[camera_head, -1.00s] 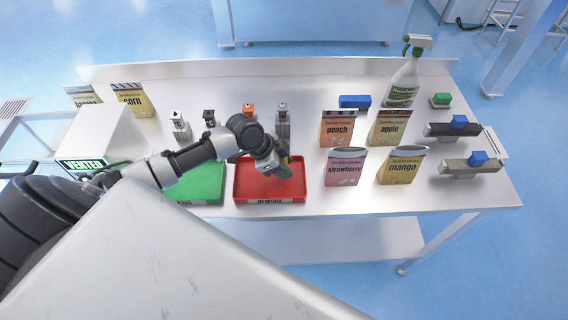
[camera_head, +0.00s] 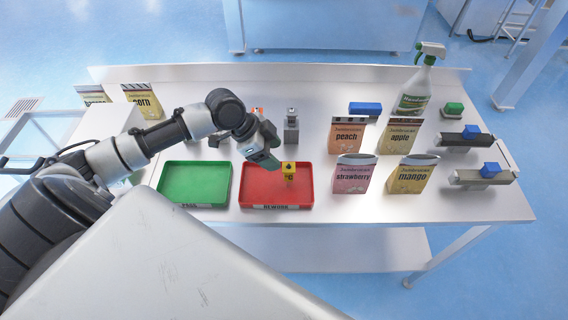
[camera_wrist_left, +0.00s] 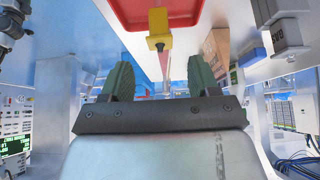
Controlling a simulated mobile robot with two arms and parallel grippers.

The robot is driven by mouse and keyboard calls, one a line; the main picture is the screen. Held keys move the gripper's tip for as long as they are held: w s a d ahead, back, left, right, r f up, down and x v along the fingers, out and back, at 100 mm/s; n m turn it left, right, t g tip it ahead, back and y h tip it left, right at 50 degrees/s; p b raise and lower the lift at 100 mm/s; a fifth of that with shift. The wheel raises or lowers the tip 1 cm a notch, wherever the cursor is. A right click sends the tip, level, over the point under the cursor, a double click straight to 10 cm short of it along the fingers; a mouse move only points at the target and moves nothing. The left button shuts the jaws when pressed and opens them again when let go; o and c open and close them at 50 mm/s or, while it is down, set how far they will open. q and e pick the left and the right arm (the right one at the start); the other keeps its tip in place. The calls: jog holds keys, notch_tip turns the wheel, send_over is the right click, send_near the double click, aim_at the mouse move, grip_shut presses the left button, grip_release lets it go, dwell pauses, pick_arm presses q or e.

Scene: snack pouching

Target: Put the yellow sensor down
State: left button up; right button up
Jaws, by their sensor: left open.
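The yellow sensor (camera_head: 289,171) stands in the red rework tray (camera_head: 262,204), in its right part. In the left wrist view the yellow sensor (camera_wrist_left: 159,28) is at the top middle, apart from the fingers, with the red tray (camera_wrist_left: 120,22) around it. My left gripper (camera_head: 270,163) is above the tray, just left of the sensor. In the left wrist view its two green fingers (camera_wrist_left: 161,80) are spread with nothing between them. My right gripper is in neither view.
A green tray (camera_head: 194,202) lies left of the red one. A grey sensor (camera_head: 291,128) stands behind. Peach (camera_head: 346,135), apple (camera_head: 400,137), strawberry (camera_head: 353,177) and mango (camera_head: 409,177) pouches stand to the right. A spray bottle (camera_head: 414,90) is at the back.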

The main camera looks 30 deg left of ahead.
pick_arm(q)
jog(key=shift+v, duration=1.5)
jog(key=shift+d, duration=0.1)
jog(key=s+d+f, duration=0.4)
jog(key=d+f, duration=0.1)
jog(key=shift+s+d+f, duration=0.25)
jog(key=shift+s+d, duration=0.05)
jog(key=s+d+f+n+y, duration=0.1)
jog(key=s+d+n+y, duration=0.15)
jog(key=s+n, duration=0.35)
jog(key=s+d+f+n+y, duration=0.1)
jog(key=s+f+n+y, duration=0.2)
jog(key=s, duration=0.6)
notch_tip(320, 180, down, 27)
jog(key=g+b, duration=0.1)
jog(key=b, duration=0.2)
jog(key=s+a+f+g+b, duration=0.1)
jog(key=s+a+f, duration=0.1)
jog(key=s+f, duration=1.4)
jog(key=shift+s+a+f, duration=0.3)
jog(key=shift+f, duration=0.55)
